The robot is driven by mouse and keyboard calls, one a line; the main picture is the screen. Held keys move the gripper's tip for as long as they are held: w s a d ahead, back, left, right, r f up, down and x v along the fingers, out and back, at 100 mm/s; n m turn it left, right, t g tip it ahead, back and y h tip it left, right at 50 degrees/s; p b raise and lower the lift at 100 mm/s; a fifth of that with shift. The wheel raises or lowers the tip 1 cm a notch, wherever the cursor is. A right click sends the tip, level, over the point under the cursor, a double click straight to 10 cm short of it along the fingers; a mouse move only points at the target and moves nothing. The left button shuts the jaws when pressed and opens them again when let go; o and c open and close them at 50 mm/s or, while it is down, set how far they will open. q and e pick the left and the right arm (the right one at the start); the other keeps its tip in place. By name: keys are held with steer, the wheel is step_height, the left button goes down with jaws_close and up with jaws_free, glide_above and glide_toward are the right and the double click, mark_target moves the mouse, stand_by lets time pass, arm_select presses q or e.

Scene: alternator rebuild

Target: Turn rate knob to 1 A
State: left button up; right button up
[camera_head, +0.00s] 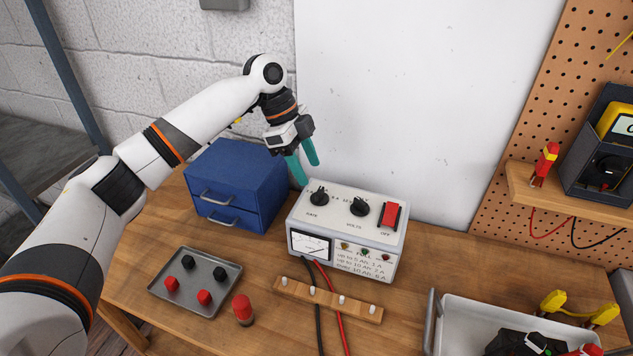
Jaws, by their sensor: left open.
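A white charger box (347,241) stands on the wooden bench. Its sloped top carries a black rate knob (319,196) on the left, a black volts knob (359,206) in the middle and a red switch (391,213) on the right. The small rate markings are too small to read. My left gripper (308,174) hangs above and just behind the rate knob, with its teal fingers apart and pointing down. It is empty and does not visibly touch the knob. My right gripper is not in view.
A blue drawer cabinet (235,181) stands left of the charger. A grey tray (178,293) with red and black caps, a red-topped piece (243,309) and a wooden strip with pegs (330,300) lie in front. A grey bin (432,322) is at the right. The white wall panel is close behind.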

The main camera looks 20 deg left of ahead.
mark_target(318, 190)
arm_select(q)
steer(key=p+x, duration=0.1)
steer(key=x, duration=0.4)
steer(key=shift+w+f, duration=0.1)
steer(key=shift+d+f, duration=0.1)
steer(key=shift+f, duration=0.3)
steer(key=shift+c, duration=0.5)
steer(key=c, duration=0.9)
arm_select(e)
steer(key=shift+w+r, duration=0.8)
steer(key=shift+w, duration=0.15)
